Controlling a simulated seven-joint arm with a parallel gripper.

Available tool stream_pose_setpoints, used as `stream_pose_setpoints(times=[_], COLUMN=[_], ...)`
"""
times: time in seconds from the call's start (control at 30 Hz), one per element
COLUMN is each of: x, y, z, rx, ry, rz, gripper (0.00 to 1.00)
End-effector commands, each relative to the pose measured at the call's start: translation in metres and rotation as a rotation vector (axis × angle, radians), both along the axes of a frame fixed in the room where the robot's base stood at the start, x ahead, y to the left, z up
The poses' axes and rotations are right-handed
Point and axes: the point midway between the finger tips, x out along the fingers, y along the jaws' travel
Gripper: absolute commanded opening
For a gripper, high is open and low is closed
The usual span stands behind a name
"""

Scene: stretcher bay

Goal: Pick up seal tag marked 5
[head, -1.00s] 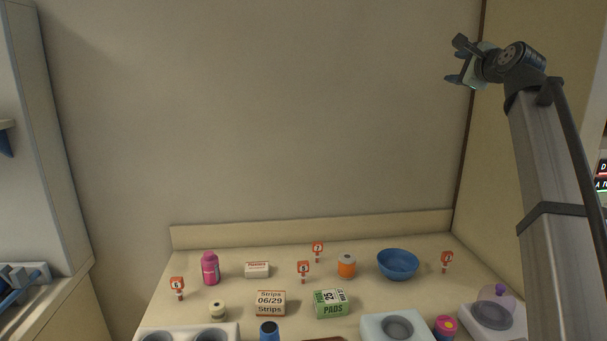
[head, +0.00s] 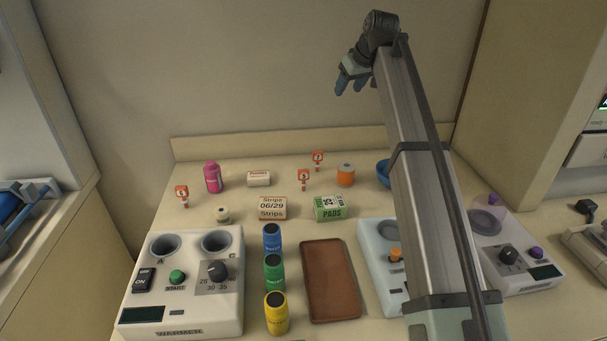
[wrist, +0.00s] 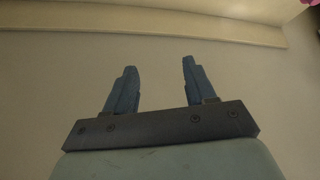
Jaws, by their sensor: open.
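Small red-and-white seal tags stand upright on the counter in the head view. One is at the left (head: 182,193), one at the middle (head: 304,177) and one behind it, seemingly marked 7 (head: 318,158). The digits on the left and middle tags are too small to read surely, so I cannot tell which is the 5. My gripper (head: 351,84) is raised high above the back of the counter, pointing down-left, open and empty. In the wrist view its two fingers (wrist: 159,72) are apart with only plain surface between them.
Near the tags are a pink bottle (head: 212,178), an orange-and-white container (head: 346,175), a Strips box (head: 272,208) and a green Pads box (head: 332,208). A white warmer (head: 205,310), several coloured bottles and a brown tray (head: 329,285) lie in front. My arm covers part of a blue bowl (head: 383,173).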

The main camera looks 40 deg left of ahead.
Motion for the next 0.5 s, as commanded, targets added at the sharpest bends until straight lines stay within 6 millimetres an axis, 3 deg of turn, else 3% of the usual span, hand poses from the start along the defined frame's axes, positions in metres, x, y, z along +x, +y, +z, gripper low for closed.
stream_pose_setpoints(times=[0.2,0.5], x=[-0.044,-0.101], y=[0.032,0.057], z=[-0.057,-0.115], rx=[-0.273,-0.533], ry=[-0.072,-0.097], rz=[0.435,1.005], gripper=[0.55,0.55])
